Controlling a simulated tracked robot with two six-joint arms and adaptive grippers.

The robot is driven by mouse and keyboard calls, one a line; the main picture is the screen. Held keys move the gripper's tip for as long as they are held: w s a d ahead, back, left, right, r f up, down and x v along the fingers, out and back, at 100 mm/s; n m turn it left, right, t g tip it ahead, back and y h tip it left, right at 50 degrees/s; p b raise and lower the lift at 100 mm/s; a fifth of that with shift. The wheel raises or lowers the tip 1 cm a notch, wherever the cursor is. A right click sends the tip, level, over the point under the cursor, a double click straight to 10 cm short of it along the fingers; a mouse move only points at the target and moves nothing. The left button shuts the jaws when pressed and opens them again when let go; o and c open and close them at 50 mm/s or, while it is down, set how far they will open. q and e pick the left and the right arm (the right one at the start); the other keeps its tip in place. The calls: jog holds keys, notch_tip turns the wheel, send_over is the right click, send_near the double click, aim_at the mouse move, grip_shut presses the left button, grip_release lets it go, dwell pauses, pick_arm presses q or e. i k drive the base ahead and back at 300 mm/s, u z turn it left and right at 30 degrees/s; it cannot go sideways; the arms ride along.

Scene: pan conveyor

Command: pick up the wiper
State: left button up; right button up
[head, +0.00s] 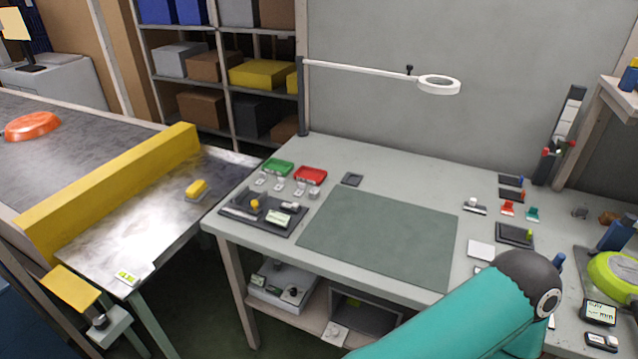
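A small yellow block-like item with a grey base (197,189) lies on the bare metal table (160,215) at the left, beside the long yellow barrier. It may be the wiper; it is too small to be sure. Nothing touches it. Neither of my grippers shows in the head view. A teal arm link of mine with a dark joint crosses the lower right and hides part of the bench's front edge.
An orange pan (32,126) lies on the conveyor (75,155) behind the yellow barrier (115,190). The grey workbench (400,185) holds a green mat (380,238), a green tray (278,167), a red tray (310,175) and small parts. A lamp (438,85) overhangs it.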

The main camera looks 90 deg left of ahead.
aim_at(198, 190)
jog(key=z, duration=0.3)
jog(key=i, duration=0.35)
jog(key=u, duration=1.55)
jog(key=i, duration=0.15)
jog(key=u, duration=1.9)
jog(key=i, duration=0.2)
jog(key=u, duration=1.3)
jog(key=k, duration=0.35)
jog(key=u, duration=0.55)
jog(key=i, duration=1.4)
jog(key=z, duration=0.5)
